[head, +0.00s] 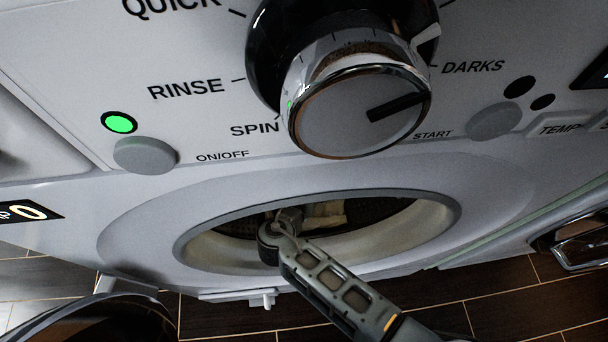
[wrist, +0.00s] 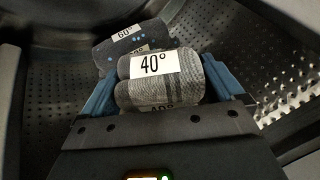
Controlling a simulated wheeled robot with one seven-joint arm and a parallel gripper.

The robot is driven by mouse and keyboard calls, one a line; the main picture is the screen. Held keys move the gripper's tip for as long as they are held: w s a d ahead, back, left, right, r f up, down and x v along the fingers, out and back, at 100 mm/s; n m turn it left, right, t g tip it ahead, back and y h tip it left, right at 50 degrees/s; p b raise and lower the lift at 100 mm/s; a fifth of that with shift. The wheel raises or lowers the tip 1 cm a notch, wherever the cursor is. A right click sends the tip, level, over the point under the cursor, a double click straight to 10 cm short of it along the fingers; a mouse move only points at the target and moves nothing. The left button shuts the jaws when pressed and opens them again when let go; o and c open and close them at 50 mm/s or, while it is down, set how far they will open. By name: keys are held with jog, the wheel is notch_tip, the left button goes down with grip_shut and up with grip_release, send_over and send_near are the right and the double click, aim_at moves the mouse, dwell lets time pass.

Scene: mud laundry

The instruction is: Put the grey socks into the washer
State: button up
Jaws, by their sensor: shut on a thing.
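The washer (head: 85,215) is in front of me, with its round opening (head: 440,220) uncovered. My arm reaches through this opening, and the gripper end is partly hidden inside in the head view. In the wrist view my gripper (wrist: 158,66) is shut on the rolled grey socks (wrist: 188,72), which carry white 40° labels. The socks are between the two blue fingers, inside the perforated metal drum (wrist: 265,75). Whether they touch the drum wall is unclear.
A darker rolled sock bundle (wrist: 108,56) with blue dots and a 60° label lies just beyond the grey socks. A pale item (head: 325,212) shows inside the opening. A large dial (head: 350,115) and buttons sit above it. Dark floor tiles (head: 490,300) show below.

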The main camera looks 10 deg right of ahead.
jog(key=shift+f, duration=0.1)
jog(key=shift+f, duration=0.15)
jog(key=o, duration=0.7)
jog(key=shift+s+a+r, duration=0.1)
jog(key=shift+s+r, duration=0.1)
jog(key=shift+r, duration=0.2)
jog(key=p+v, duration=0.3)
jog(key=v, duration=0.8)
jog(key=shift+s+a+p, duration=0.1)
jog(key=shift+s+p, duration=0.1)
jog(key=shift+p, duration=0.15)
